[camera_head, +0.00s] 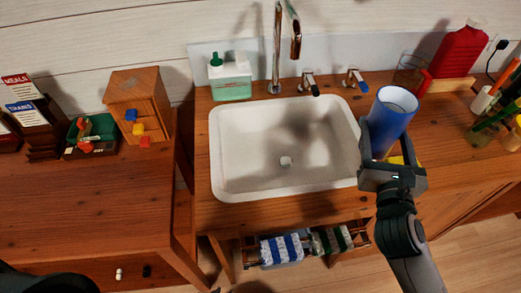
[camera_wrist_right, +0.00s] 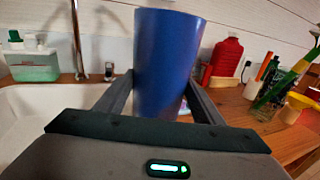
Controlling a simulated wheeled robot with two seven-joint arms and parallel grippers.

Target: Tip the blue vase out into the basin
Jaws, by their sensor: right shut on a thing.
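The blue vase (camera_head: 388,119) is a tall cylinder with a pale inside, upright or nearly so, at the right edge of the basin. My right gripper (camera_head: 383,160) is shut on the blue vase, one finger on each side. In the right wrist view the vase (camera_wrist_right: 166,65) stands between the two fingers (camera_wrist_right: 160,95). Its contents cannot be seen. The white basin (camera_head: 240,150) is set in the wooden counter, left of the vase, and looks empty, with a drain in its floor. My left gripper is not in view; a dark shape at the bottom left may be part of my arm.
A tall faucet (camera_head: 277,50) and two taps stand behind the basin. A green soap bottle (camera_head: 230,80) is at the back left. A red bottle (camera_head: 459,50), a glass (camera_head: 408,70) and brush jars stand at right. A yellow item (camera_head: 396,160) lies behind the gripper.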

